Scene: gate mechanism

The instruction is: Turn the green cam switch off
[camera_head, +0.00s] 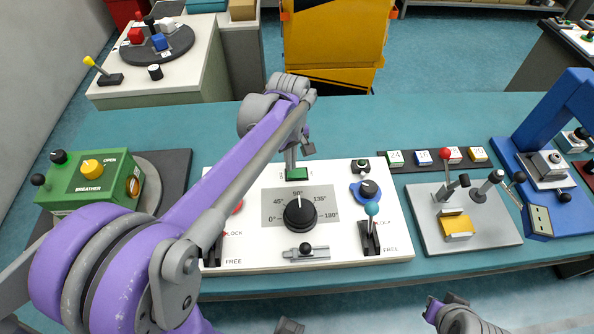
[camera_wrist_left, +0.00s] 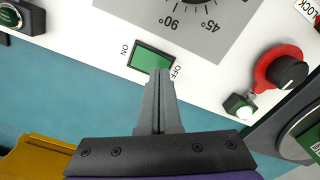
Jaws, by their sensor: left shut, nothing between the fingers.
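The green switch (camera_head: 297,174) sits at the back edge of the white panel (camera_head: 340,258). In the left wrist view the green switch (camera_wrist_left: 152,57) is a rectangle in a dark frame, with ON lettered at one end and OFF at the other. My left gripper (camera_head: 291,164) is over it from behind. In the left wrist view the left gripper's (camera_wrist_left: 160,74) fingers are shut and empty, with tips overlapping the switch's edge near the OFF end. Whether they touch it, and which way the switch is set, I cannot tell.
A black dial (camera_head: 300,215) with an angle scale stands mid-panel. A blue-based knob (camera_head: 369,190) and a lever with a blue ball (camera_head: 371,209) are to its right. My left arm hides part of the panel's left side. A green breather box (camera_head: 88,182) is further left.

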